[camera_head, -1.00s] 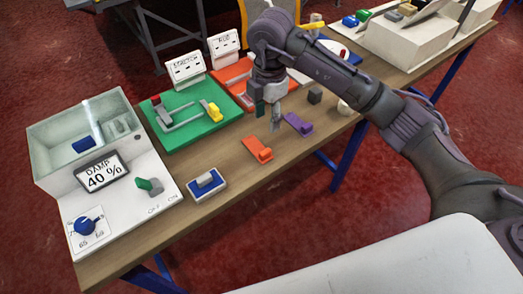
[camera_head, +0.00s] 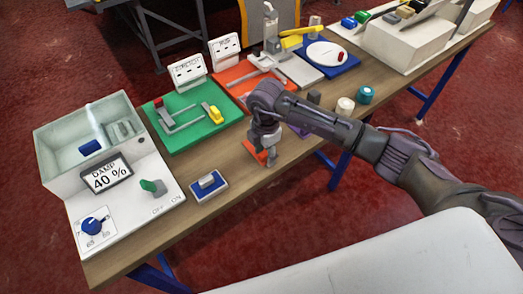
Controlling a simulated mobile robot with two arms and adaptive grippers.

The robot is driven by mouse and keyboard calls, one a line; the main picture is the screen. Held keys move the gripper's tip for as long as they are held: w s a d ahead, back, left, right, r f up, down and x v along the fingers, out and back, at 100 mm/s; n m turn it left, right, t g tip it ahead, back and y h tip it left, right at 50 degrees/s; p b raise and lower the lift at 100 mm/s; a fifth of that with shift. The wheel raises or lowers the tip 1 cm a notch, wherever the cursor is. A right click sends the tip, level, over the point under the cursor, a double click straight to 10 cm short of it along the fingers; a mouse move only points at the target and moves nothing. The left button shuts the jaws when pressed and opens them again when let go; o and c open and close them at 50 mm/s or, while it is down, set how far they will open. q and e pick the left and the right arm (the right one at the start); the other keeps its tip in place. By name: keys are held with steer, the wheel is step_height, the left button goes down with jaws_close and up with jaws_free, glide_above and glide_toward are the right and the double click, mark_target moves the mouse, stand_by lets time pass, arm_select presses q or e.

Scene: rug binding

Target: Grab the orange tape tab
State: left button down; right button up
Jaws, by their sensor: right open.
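The orange tape tab (camera_head: 253,150) lies on the wooden table near its front edge. My right gripper (camera_head: 269,164) points down over it and hides much of it. The gripper is open; I cannot tell whether its fingers touch the tab. A purple tab (camera_head: 299,131) lies just right of the orange one, partly hidden behind my right arm. My left gripper is not in view.
A blue-and-white block (camera_head: 208,186) and a white box with a "DAMP 40 %" display (camera_head: 106,175) stand to the left. A green board (camera_head: 187,122) lies behind. A white roll (camera_head: 345,106) and a teal roll (camera_head: 365,95) stand to the right.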

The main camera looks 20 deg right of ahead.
steer(key=shift+f, duration=0.2)
jaws_close()
steer(key=shift+r, duration=0.1)
